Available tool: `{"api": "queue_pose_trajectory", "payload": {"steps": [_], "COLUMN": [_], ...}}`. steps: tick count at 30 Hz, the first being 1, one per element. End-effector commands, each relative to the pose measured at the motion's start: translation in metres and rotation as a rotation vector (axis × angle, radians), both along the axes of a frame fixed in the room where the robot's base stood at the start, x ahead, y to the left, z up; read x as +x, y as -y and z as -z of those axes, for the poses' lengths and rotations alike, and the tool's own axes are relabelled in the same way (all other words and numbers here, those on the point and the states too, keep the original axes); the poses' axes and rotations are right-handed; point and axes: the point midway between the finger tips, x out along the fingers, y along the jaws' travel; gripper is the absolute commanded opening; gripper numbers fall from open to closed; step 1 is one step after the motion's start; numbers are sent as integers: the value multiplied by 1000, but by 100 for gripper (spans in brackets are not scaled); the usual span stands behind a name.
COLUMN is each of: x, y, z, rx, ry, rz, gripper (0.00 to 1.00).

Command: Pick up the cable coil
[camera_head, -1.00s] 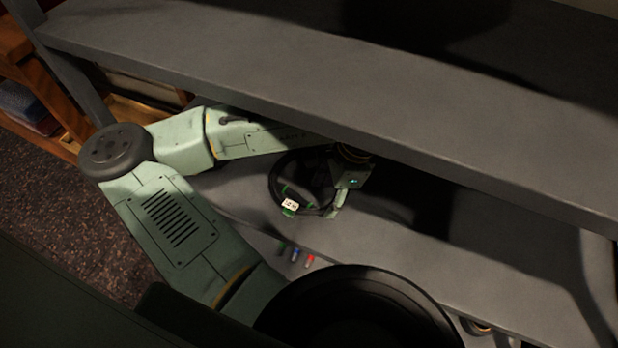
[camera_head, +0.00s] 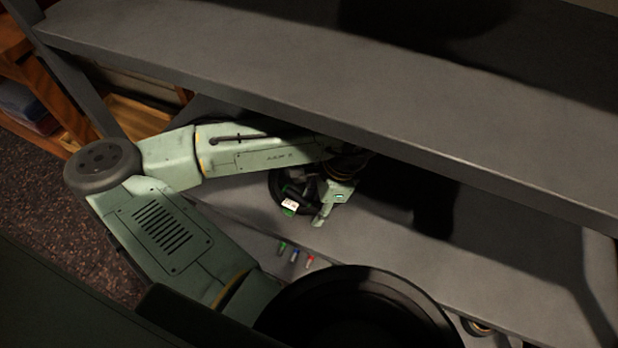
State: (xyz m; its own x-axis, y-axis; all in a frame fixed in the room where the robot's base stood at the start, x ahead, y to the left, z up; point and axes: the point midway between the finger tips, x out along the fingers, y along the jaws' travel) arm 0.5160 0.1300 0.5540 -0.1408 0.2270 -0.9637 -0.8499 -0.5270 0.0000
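The cable coil (camera_head: 277,186) is a black ring with green ties and a white label (camera_head: 290,204). It lies on the grey lower surface under the upper shelf, partly hidden by my gripper and arm. My gripper (camera_head: 312,208) is over the right part of the coil, with a pale green finger reaching down at the coil's right side. A dark finger part shows inside the ring. Whether the fingers are closed on the cable is not clear from this view.
A grey upper shelf (camera_head: 400,110) runs above the coil, close over my arm and gripper. Green, blue and red small parts (camera_head: 295,256) sit at the lower surface's front edge. The lower surface (camera_head: 440,250) is clear to the right.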

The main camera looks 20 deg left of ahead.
Motion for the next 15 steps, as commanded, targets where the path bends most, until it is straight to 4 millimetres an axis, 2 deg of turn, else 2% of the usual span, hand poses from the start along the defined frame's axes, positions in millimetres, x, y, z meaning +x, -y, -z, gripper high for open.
{"api": "queue_pose_trajectory", "payload": {"steps": [2, 15], "x": [0, 0], "y": [0, 0], "z": [0, 0], "rx": [0, 0], "ry": [0, -1], "rz": [0, 0], "gripper": [35, 6]}}
